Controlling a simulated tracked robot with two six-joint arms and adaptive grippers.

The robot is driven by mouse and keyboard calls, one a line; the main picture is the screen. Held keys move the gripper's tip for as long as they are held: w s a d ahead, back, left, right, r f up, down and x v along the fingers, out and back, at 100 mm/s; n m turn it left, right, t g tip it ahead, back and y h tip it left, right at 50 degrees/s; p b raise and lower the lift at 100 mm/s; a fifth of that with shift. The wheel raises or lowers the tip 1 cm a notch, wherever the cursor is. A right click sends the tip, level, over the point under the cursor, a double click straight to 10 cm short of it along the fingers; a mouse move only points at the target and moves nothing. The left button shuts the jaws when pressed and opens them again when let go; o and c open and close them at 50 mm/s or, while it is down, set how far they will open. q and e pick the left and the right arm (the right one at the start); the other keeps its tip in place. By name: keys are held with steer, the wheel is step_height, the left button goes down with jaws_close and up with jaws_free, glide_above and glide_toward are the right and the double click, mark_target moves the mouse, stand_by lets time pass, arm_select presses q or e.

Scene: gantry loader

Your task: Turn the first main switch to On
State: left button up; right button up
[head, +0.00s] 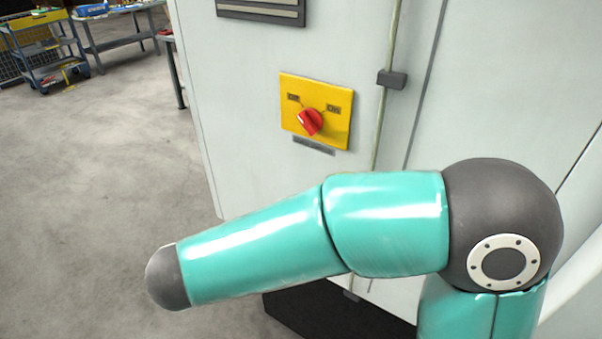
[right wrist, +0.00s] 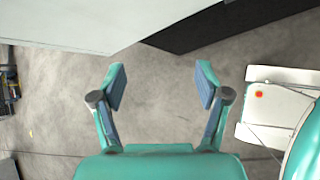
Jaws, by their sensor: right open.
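The main switch is a red rotary knob (head: 309,122) on a yellow plate (head: 341,127), mounted on the pale grey cabinet. The plate has a small dark label at upper left and another, reading On, at upper right. I cannot tell the knob's exact setting. My right arm crosses the head view below the plate, its gripper out of sight there. In the right wrist view my right gripper (right wrist: 161,82) is open and empty, with bare floor between its fingers and no switch in sight. My left gripper is in neither view.
The cabinet (head: 245,60) fills much of the head view, with a vertical rod and dark latch (head: 392,79) right of the switch. Its dark base (right wrist: 225,25) shows in the wrist view. A blue cart (head: 45,50) and workbench stand far left. The floor (head: 95,150) left of the cabinet is clear.

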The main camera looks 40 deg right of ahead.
step_height(320, 180, up, 15)
steer(key=s+d+t+h, duration=0.1)
steer(key=d+t+h, duration=0.1)
steer(key=t+h, duration=0.1)
steer(key=m+t+h, duration=0.1)
steer(key=h, duration=0.1)
glide_toward(306, 126)
steer(key=p+x, duration=0.3)
steer(key=x, duration=0.6)
steer(key=shift+d, duration=0.2)
